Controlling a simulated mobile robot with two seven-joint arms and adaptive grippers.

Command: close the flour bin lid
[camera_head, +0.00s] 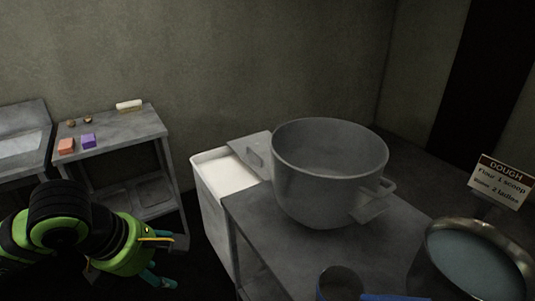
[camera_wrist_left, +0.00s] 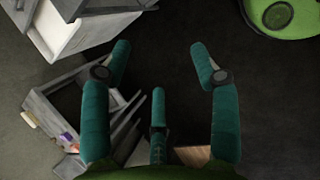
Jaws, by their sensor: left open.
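The flour bin (camera_head: 202,185) is a tall white box left of the steel table. White flour shows inside its open left part. Its grey lid (camera_head: 246,143) with a raised handle lies over the right rear side, partly hidden behind the big pot, so I cannot tell how it rests. My left gripper (camera_head: 178,262) is open and empty, left of the bin and apart from it, above the dark floor. In the left wrist view its teal fingers (camera_wrist_left: 158,65) are spread with nothing between them. A white box, likely the bin, shows at upper left there (camera_wrist_left: 82,38). My right gripper is not in view.
A large metal pot (camera_head: 325,175) stands on the steel table (camera_head: 285,250), close to the lid. A basin of liquid (camera_head: 475,262), a dark cup (camera_head: 340,285) and a dough sign (camera_head: 502,182) are at right. A side table (camera_head: 115,132) with small items stands left.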

